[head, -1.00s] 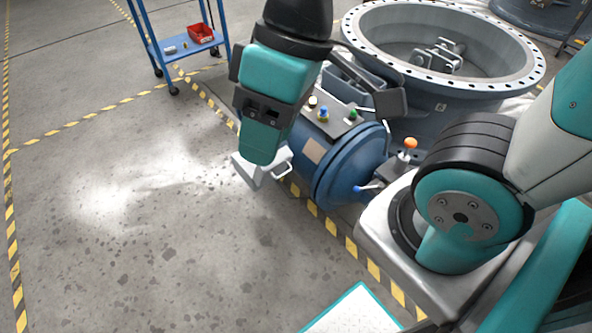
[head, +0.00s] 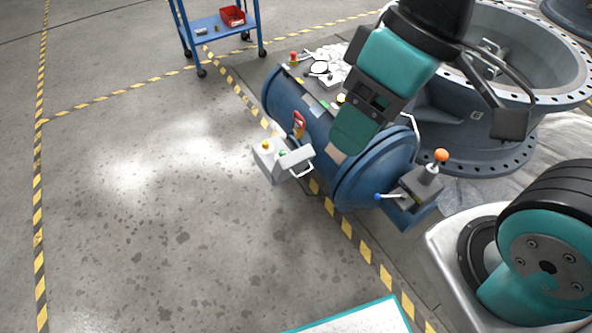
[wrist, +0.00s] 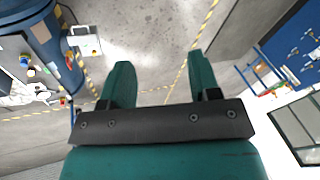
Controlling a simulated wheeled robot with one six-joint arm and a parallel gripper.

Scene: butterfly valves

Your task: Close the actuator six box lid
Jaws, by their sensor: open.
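A small white box (head: 270,153) with a yellow and a green button is mounted on the near side of the blue actuator cylinder (head: 325,125). Its pale lid (head: 292,164) with a U-shaped handle stands out from the box, so the buttons show; it looks open. The box also shows at the upper left of the wrist view (wrist: 84,42). My gripper (wrist: 160,72) is open and empty, its two teal fingers apart over bare floor in that view. In the head view my gripper (head: 352,128) is in front of the cylinder, right of the box, and hides part of the cylinder.
A lever with an orange knob (head: 441,155) and a blue-tipped lever (head: 379,197) stick out near the cylinder's end. A large flanged valve ring (head: 565,98) stands behind on the right. A blue cart (head: 212,27) is at the back. The floor to the left is clear.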

